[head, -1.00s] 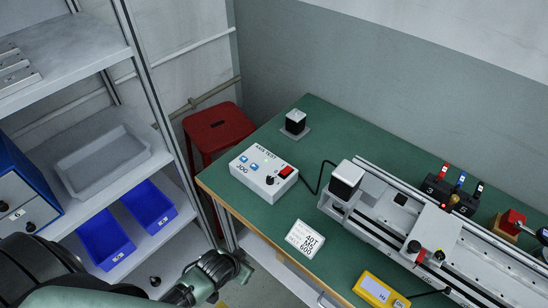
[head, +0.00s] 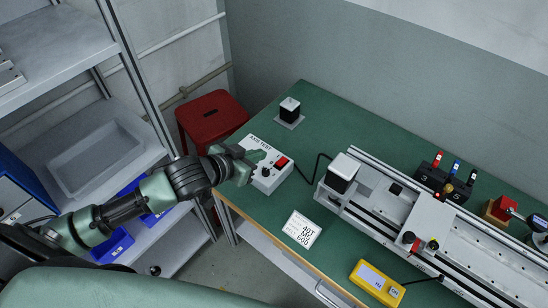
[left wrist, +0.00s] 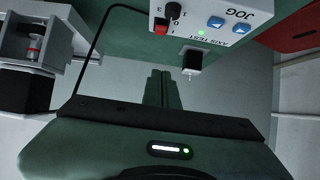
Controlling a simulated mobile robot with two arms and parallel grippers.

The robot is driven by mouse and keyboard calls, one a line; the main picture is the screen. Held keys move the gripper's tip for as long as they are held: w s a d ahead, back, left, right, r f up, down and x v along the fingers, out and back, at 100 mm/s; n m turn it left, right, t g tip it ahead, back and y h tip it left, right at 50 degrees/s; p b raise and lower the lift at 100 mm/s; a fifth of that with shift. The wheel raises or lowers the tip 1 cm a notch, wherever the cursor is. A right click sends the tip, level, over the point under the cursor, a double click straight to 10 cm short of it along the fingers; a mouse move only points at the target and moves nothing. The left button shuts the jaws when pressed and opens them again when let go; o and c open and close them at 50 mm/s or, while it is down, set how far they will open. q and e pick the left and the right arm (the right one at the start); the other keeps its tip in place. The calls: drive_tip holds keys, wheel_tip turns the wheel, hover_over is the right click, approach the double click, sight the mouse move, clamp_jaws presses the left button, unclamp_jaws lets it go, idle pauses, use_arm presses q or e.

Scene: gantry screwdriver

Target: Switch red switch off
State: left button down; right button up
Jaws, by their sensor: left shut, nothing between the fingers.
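The white control box (head: 270,178), labelled AXIS TEST, sits on the green bench near its left end. Its red switch (head: 282,161) shows at the right of its top. In the left wrist view the red switch (left wrist: 162,26) has a "1" beside it, near a black knob (left wrist: 173,10), two blue JOG buttons (left wrist: 228,22) and a lit green lamp (left wrist: 201,33). My left gripper (head: 259,157) is shut and empty, over the box's left part, to the left of the switch. It hides the JOG buttons in the head view. My right gripper is not in view.
A black cable runs from the box to the linear gantry (head: 400,215) on the right. A small black motor block (head: 289,109) stands behind the box. A white label card (head: 302,229) and yellow meter (head: 377,283) lie in front. A red stool (head: 212,115) stands left of the bench.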

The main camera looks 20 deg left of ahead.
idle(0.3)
use_arm(q)
drive_tip(key=p, duration=0.1)
hover_over(276, 164)
drive_tip(key=f, duration=0.5)
drive_tip(key=shift+w+d, duration=0.1)
drive_tip(key=shift+w, duration=0.3)
drive_tip(key=f, duration=0.2)
drive_tip(key=shift+s+f+p, duration=0.35)
drive_tip(key=shift+s+f, duration=0.05)
drive_tip(key=shift+s+a+f, duration=0.25)
drive_tip(key=shift+s+f, duration=0.05)
drive_tip(key=shift+f, duration=0.35)
drive_tip(key=shift+f, duration=0.1)
